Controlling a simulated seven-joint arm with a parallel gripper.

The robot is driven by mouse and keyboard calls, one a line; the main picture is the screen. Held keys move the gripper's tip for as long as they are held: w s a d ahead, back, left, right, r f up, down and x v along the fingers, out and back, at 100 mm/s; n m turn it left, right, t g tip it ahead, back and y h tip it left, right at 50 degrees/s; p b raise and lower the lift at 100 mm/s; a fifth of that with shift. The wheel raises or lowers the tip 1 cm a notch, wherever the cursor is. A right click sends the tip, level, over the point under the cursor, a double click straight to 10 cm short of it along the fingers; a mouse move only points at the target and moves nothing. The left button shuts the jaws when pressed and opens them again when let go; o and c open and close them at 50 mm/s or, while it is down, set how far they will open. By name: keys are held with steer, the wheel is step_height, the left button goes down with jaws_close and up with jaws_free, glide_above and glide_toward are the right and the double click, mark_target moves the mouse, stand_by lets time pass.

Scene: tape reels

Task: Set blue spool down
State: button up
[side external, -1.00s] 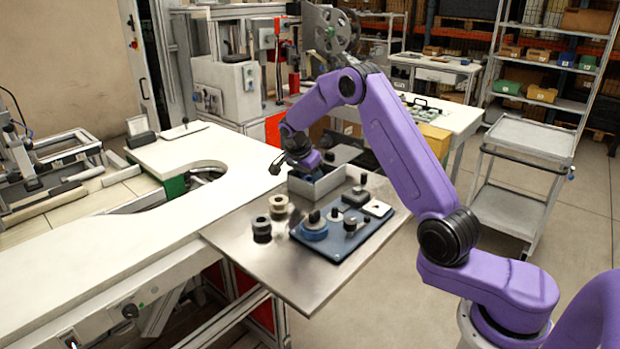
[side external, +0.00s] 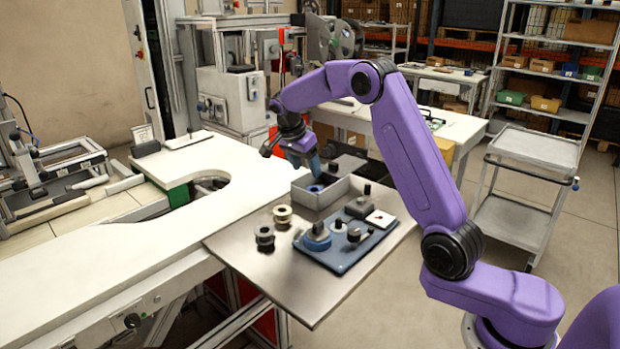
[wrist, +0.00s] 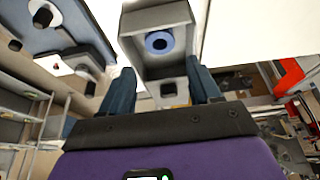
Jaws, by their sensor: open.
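The blue spool (side external: 315,188) lies flat on the floor of a grey open-topped box (side external: 328,197) on the metal table. In the wrist view the blue spool (wrist: 159,42) shows as a ring with a dark centre, inside the box walls (wrist: 154,18). My gripper (side external: 308,174) is above the box, apart from the spool. In the wrist view its fingers (wrist: 160,88) are spread, with nothing held between them. Another blue round part (side external: 317,236) with a dark knob sits on the blue fixture plate (side external: 345,263).
A cream spool (side external: 282,214) and a dark spool (side external: 264,238) stand left of the plate. Several dark knobbed parts and a white block (side external: 380,219) sit on the plate. The metal table's front corner (side external: 300,305) is bare. A white counter (side external: 110,250) adjoins on the left.

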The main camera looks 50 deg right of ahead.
steer(key=shift+v, duration=1.35)
steer(key=s+a+n+t+y, duration=0.1)
steer(key=s+a+n+y, duration=0.2)
steer(key=s+a+n, duration=1.25)
steer(key=s+f+n+y, duration=0.2)
steer(key=s+n, duration=1.3)
steer(key=s, duration=1)
steer(key=shift+s+f+g, duration=0.15)
steer(key=shift+f+g, duration=0.25)
